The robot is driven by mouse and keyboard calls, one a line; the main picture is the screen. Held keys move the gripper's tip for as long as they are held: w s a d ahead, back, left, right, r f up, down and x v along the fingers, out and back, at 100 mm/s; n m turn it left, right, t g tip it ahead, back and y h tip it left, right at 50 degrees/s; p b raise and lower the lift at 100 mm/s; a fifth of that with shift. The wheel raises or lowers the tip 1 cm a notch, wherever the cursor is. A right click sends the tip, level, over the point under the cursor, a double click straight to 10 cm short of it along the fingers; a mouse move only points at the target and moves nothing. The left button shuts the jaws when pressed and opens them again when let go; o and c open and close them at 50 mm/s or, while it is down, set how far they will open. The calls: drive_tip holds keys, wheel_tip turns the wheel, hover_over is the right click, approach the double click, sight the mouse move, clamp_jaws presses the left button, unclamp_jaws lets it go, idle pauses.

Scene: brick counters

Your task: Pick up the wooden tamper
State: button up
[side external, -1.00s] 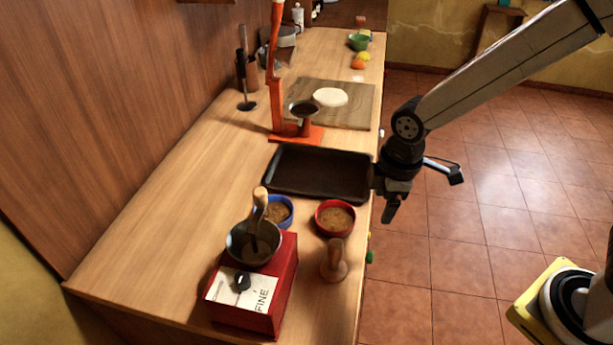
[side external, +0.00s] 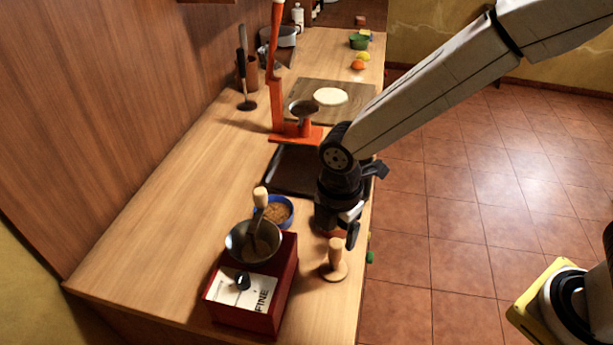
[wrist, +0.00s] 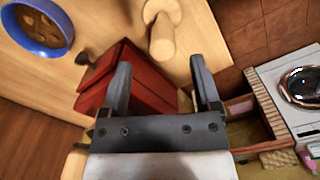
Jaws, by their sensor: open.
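The wooden tamper (side external: 335,262) stands upright on the counter near its right edge, to the right of the red box. Its round base is down and its handle points up. In the wrist view the tamper (wrist: 162,38) shows at the top, beyond my fingertips and between their lines. My gripper (side external: 338,230) is above the counter, just behind and above the tamper in the side view. In the wrist view my gripper (wrist: 160,82) has its two fingers apart with nothing between them.
A red box (side external: 254,298) with a metal bowl (side external: 240,245) and a wooden-handled tool stands left of the tamper. A blue bowl (side external: 288,222) of brown food sits behind it. My arm mostly hides the red bowl and part of the black tray (side external: 290,172). The counter's right edge is close.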

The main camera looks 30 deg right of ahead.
sight(336, 242)
drive_tip(key=shift+f, duration=0.6)
drive_tip(key=shift+f, duration=0.1)
drive_tip(key=shift+s+d+f, duration=0.1)
drive_tip(key=shift+f, duration=2.4)
clamp_jaws()
